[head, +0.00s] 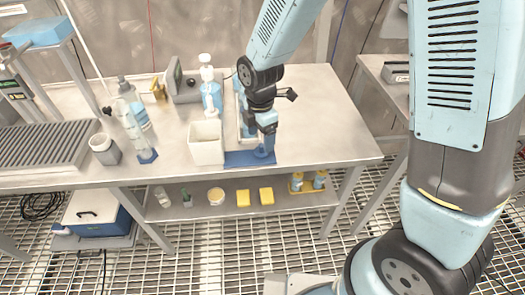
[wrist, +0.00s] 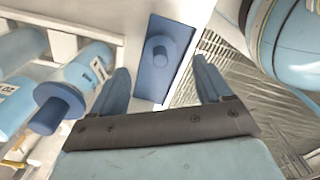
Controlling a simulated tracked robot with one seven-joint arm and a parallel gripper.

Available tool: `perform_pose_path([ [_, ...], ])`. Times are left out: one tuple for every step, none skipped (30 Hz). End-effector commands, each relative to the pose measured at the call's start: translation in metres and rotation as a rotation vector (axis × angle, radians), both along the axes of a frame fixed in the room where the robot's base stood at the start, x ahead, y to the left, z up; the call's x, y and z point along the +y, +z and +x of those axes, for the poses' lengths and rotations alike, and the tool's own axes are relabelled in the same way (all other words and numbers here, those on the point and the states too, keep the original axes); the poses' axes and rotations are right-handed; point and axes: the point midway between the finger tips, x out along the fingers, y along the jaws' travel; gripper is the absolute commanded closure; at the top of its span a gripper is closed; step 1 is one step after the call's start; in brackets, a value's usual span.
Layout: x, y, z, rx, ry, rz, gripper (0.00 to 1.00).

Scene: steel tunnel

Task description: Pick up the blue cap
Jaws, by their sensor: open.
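A small round blue piece, which looks like the blue cap (wrist: 160,50), stands on a dark blue rectangular plate (wrist: 182,32) in the wrist view. The plate (head: 236,158) lies at the front edge of the steel table in the head view, where my gripper hides the round piece. My gripper (head: 264,152) points down over the plate's right part. In the wrist view my gripper (wrist: 160,80) has its two blue fingers spread wide with nothing held between them. The round piece shows beyond the fingertips, between their lines. I cannot tell the exact height gap.
Light blue cylinders (wrist: 88,66), one with a dark blue flanged end (wrist: 57,106), lie close left of my gripper. A white bin (head: 206,150) stands left of the plate. A pump bottle (head: 210,88) stands behind it. The table's right part (head: 325,125) is clear.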

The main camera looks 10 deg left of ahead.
Motion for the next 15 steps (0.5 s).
perform_pose_path([
  [-0.001,-0.007,-0.001,0.003,0.000,-0.004,0.22],
  [-0.001,-0.011,0.000,0.003,0.000,-0.004,0.22],
  [-0.001,-0.016,0.000,0.002,0.000,-0.003,0.22],
  [-0.001,-0.020,0.000,0.003,0.000,-0.004,0.22],
  [-0.001,-0.024,0.000,0.003,0.000,-0.004,0.22],
  [-0.001,-0.029,0.000,0.003,0.000,-0.004,0.22],
  [-0.001,-0.032,0.000,0.003,0.001,-0.004,0.22],
  [-0.001,-0.035,0.000,0.003,0.001,-0.003,0.22],
  [-0.001,-0.039,0.000,0.003,0.001,-0.003,0.22],
  [-0.001,-0.041,0.000,0.003,0.000,-0.003,0.22],
  [-0.001,-0.043,0.000,0.003,0.000,-0.003,0.22],
  [-0.001,-0.044,0.000,0.002,0.000,-0.002,0.22],
  [-0.001,-0.045,0.000,0.002,0.000,-0.002,0.22],
  [-0.001,-0.046,0.001,0.002,0.000,-0.001,0.22],
  [-0.001,-0.046,0.001,0.002,0.000,-0.001,0.22],
])
